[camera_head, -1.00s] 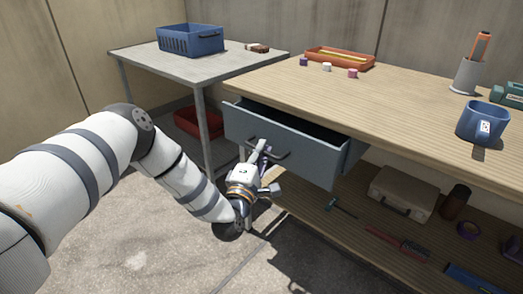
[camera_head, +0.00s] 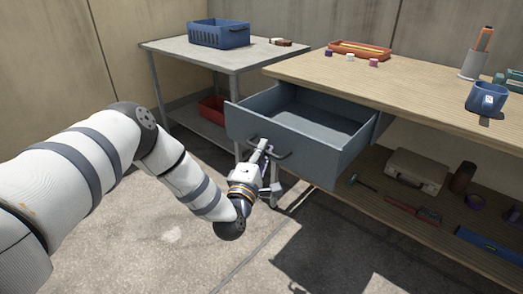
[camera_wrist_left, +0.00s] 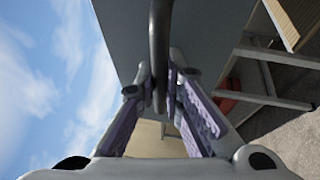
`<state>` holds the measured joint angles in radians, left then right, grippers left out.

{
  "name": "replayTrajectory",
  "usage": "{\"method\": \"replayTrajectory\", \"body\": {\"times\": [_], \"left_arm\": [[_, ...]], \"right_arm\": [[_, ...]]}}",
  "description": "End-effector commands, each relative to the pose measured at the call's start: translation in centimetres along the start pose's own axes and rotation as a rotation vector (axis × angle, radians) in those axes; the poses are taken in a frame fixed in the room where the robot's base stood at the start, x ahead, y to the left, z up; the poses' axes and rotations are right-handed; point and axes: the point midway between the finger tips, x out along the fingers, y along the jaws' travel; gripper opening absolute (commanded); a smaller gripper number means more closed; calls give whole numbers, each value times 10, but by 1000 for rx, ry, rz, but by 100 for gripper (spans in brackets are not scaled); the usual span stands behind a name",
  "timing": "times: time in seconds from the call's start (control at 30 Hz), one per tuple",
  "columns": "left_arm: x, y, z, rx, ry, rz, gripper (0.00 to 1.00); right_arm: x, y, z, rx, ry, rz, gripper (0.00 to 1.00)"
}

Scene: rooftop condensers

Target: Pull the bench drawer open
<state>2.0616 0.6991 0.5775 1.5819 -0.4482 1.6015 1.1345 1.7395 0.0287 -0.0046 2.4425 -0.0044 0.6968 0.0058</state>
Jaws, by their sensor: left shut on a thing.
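The grey-blue bench drawer (camera_head: 290,145) stands well out from under the wooden bench top (camera_head: 420,95), and its empty inside shows. Its dark bar handle (camera_head: 270,148) is on the front face. My left gripper (camera_head: 265,150) is at the handle, shut on it. In the left wrist view the handle (camera_wrist_left: 160,45) runs between the two purple-padded fingers of the left gripper (camera_wrist_left: 168,90), with the drawer front (camera_wrist_left: 215,30) behind it. My right gripper is in neither view.
A grey side table (camera_head: 190,52) with a blue basket (camera_head: 218,33) stands at the left. A red bin (camera_head: 212,108) is beneath it. The bench top holds an orange tray (camera_head: 358,50) and a blue mug (camera_head: 486,98). A case (camera_head: 416,170) lies on the lower shelf. Floor before the drawer is clear.

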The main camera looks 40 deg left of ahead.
Motion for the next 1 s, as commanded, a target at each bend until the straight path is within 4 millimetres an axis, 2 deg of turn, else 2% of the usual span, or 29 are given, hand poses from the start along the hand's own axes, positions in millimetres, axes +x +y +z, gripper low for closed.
{"method": "replayTrajectory", "body": {"times": [0.2, 0.23, 0.27, 0.57, 0.67, 0.9, 1.0], "left_arm": [[0, 0, 0, 1, 0, 1, 0], [0, 0, 0, 1, 0, 1, 15], [0, 0, 0, 1, 0, 1, 18], [-2, 0, 0, 0, 0, 0, 18], [-15, -1, 1, 0, -2, -3, 18], [-80, -2, 0, 0, -1, -5, 18], [-101, -1, 1, 1, -1, -2, 18]], "right_arm": [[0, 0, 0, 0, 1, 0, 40], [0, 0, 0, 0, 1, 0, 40], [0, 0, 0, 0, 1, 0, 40], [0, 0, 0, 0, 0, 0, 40], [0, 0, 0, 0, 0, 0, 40], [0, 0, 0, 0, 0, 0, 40], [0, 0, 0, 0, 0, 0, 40]]}}
